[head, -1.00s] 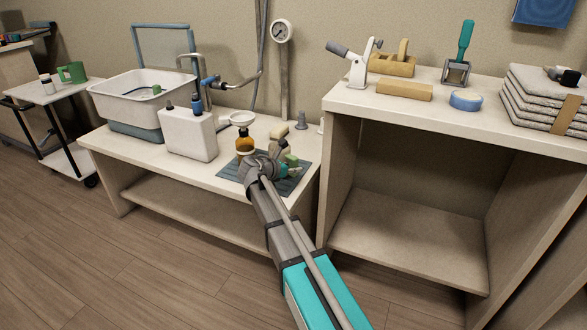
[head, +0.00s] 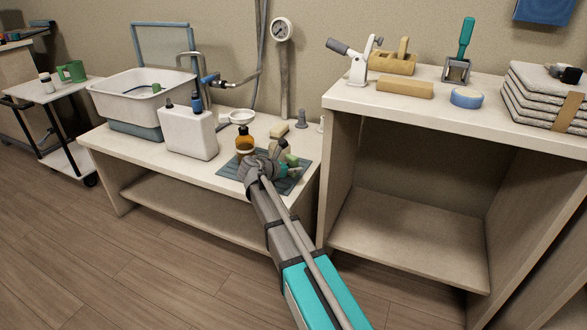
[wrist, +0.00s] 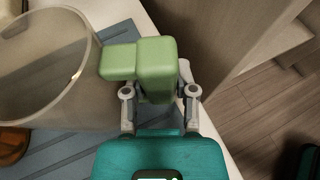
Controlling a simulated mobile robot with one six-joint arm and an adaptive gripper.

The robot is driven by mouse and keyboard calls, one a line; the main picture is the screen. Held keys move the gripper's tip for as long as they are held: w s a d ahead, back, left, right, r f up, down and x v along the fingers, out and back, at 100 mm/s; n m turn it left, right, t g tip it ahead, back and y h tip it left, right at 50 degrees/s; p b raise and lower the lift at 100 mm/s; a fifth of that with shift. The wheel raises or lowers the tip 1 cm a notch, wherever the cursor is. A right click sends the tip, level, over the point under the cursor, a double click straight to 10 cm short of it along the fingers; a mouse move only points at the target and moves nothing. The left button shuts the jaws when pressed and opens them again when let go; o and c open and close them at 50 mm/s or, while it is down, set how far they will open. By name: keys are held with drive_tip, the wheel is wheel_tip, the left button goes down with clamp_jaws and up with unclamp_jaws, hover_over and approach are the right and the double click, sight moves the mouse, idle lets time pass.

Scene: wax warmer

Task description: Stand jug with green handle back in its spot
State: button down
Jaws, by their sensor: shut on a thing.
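The jug (wrist: 38,75) has a clear, greyish body and a green handle (wrist: 155,60). In the wrist view its open rim is at the left, above the blue-grey mat (wrist: 75,150). My gripper (wrist: 158,95) is shut on the handle. In the head view the green handle (head: 291,160) shows at my gripper (head: 284,168), over the mat (head: 229,168) near the front of the low bench. My arm hides part of the jug and mat. I cannot tell whether the jug's base touches the mat.
An amber bottle (head: 245,145) stands close to the left of my gripper. A white canister (head: 189,132) and a white basin (head: 140,91) stand farther left. A pale block (head: 279,130) lies behind. The taller shelf unit's side (head: 340,180) rises close at the right.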

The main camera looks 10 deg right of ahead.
drive_tip(key=shift+f+b, duration=0.3)
idle(0.4)
drive_tip(key=shift+c, duration=1.7)
unclamp_jaws()
drive_tip(key=shift+s+a+r, duration=0.15)
drive_tip(key=shift+a, duration=0.1)
drive_tip(key=shift+d, duration=0.25)
drive_tip(key=shift+r+p, duration=0.4)
drive_tip(key=shift+p, duration=0.2)
drive_tip(key=shift+r, duration=0.25)
